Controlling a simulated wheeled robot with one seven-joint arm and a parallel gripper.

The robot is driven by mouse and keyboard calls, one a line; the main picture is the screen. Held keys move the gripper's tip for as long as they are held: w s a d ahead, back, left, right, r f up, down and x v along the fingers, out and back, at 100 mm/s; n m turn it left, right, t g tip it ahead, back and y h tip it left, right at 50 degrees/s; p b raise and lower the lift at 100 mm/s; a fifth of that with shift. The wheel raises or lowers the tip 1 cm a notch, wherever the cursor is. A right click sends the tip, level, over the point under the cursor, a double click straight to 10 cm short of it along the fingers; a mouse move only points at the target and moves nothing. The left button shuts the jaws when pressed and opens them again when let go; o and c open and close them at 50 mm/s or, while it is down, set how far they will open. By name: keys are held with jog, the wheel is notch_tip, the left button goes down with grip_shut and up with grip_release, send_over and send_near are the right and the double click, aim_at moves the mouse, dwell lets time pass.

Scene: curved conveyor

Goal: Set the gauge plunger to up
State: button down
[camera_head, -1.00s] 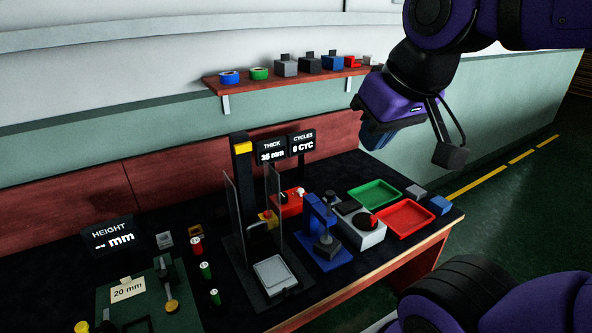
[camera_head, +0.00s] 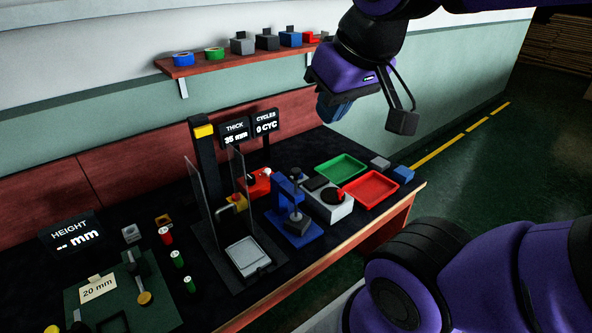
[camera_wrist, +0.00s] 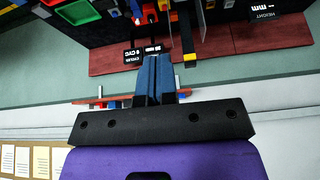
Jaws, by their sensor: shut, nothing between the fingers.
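The height gauge stands at the lower left of the head view, on a dark green base (camera_head: 90,312) with a "20 mm" card (camera_head: 97,288). A dark upright part with a brass-coloured knob (camera_head: 144,298) at its foot looks like the plunger; its exact position is hard to tell. The HEIGHT display (camera_head: 72,238) behind reads "-- mm". My gripper (camera_head: 335,110) is high above the back of the bench, well to the right of the gauge, with empty hands. Its blue fingers (camera_wrist: 154,62) are together in the wrist view.
Right of the gauge stand small red and green cylinders (camera_head: 176,259), a station with clear upright panels (camera_head: 240,190), a blue press (camera_head: 285,205), and green (camera_head: 340,167) and red (camera_head: 371,188) trays. A wall shelf (camera_head: 235,57) holding several items is near my gripper.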

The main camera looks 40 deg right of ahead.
dwell(0.3)
jog(key=c, duration=1.2)
grip_release()
jog(key=shift+w+f, duration=0.1)
jog(key=shift+w, duration=0.05)
jog(key=o, duration=0.4)
jog(key=w+f+m+g+y, duration=0.2)
jog(key=w+f, duration=0.1)
jog(key=w+f+m+g+y, duration=0.2)
jog(key=w+f+m+g, duration=0.1)
jog(key=w+f, duration=0.1)
jog(key=shift+d, duration=0.2)
jog(key=w+d+f+m+t+y, duration=0.5)
jog(key=w+d+f+m+t, duration=0.15)
jog(key=d+f+m, duration=0.55)
jog(key=w+d+f+m+t+y, duration=0.4)
jog(key=w+d+f+m+t, duration=0.25)
jog(key=f+m, duration=0.5)
jog(key=shift+n+g, duration=0.5)
jog(key=shift+n, duration=0.45)
jog(key=x, duration=0.3)
jog(key=f+x, duration=0.1)
jog(key=x, duration=0.6)
jog(key=shift+w+d+f, duration=0.1)
jog(key=shift+w+f, duration=0.2)
jog(key=shift+f, duration=0.05)
jog(key=shift+c, duration=0.3)
